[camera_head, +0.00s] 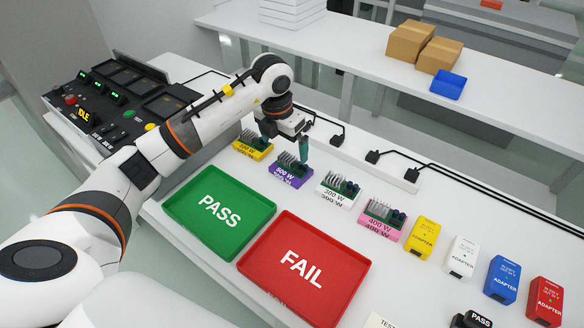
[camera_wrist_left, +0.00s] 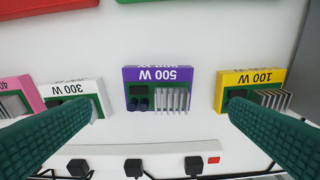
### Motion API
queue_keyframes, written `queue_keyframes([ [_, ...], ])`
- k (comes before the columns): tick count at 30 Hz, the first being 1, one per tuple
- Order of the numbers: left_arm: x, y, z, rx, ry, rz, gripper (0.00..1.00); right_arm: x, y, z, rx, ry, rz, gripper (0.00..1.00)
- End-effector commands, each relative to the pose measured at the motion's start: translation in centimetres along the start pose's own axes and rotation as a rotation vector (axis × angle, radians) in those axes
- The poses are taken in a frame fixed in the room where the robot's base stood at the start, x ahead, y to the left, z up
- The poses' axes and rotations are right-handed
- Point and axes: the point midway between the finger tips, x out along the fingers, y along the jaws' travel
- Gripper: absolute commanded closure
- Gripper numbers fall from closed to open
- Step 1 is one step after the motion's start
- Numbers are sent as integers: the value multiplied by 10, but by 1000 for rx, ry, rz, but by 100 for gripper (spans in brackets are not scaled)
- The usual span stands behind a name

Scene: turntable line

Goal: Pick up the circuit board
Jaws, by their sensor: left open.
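Several circuit boards stand in a row on the white table. The purple 500 W board (camera_head: 290,171) is below my left gripper (camera_head: 285,140) in the head view. In the left wrist view the purple board (camera_wrist_left: 158,90) shows centred between the two green fingers. The left gripper is open and empty, above the row and apart from the boards. The yellow 100 W board (camera_head: 254,146) is to the left, and the white 300 W board (camera_head: 337,190) and pink 400 W board (camera_head: 382,220) are to the right. My right gripper is not in view.
A green PASS tray (camera_head: 219,212) and a red FAIL tray (camera_head: 304,270) lie in front of the boards. Several adapters, such as the yellow one (camera_head: 422,239), stand at the right. Black cables and plugs (camera_head: 338,140) run behind the row.

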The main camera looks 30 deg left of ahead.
Motion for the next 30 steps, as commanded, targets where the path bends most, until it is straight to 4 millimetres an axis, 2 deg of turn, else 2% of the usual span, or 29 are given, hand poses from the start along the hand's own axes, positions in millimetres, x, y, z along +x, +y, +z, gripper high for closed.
queue_keyframes([
  [3, 20, 1, 0, -1, -3, 2, 0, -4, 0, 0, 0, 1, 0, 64],
  [11, 41, 1, -2, -1, -1, 1, 0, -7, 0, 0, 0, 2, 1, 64],
  [17, 69, 4, -11, -1, -3, 2, 0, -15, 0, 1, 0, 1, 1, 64],
  [21, 85, 4, -10, 0, -1, 1, 0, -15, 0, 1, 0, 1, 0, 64],
  [29, 88, 3, -10, 1, 1, 0, 0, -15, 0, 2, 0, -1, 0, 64],
  [30, 88, 3, -10, 1, 1, 0, 5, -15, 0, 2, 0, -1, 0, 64],
])
